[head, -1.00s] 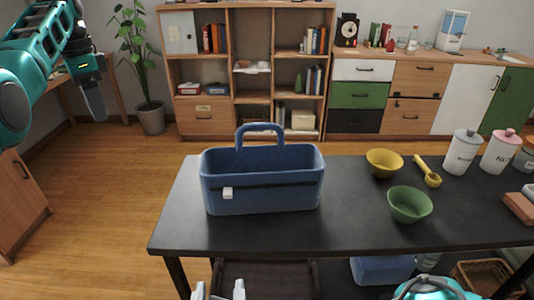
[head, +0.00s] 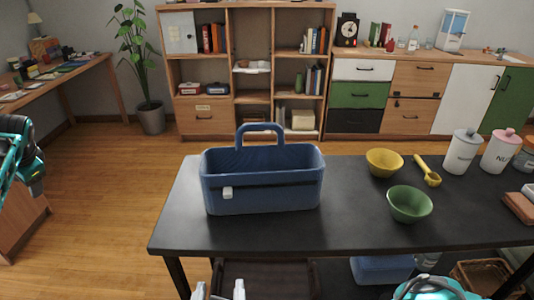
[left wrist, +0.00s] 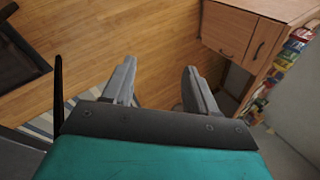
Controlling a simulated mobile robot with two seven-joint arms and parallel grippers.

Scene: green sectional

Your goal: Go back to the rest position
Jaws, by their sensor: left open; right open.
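My left gripper (head: 37,188) is at the left edge of the head view, low beside a wooden cabinet and well left of the black table. In the left wrist view its two grey fingers (left wrist: 160,75) are spread apart with nothing between them, above the wooden floor. My right gripper (head: 219,291) shows only as two pale fingertips at the bottom edge of the head view, apart and empty, in front of the table. Part of my teal right arm shows at the bottom right.
The black table (head: 270,232) holds a blue caddy (head: 262,192), a yellow bowl (head: 384,163), a green bowl (head: 409,204), a yellow scoop (head: 428,172) and canisters. A wooden cabinet (left wrist: 240,35) is near the left gripper. Floor left of the table is clear.

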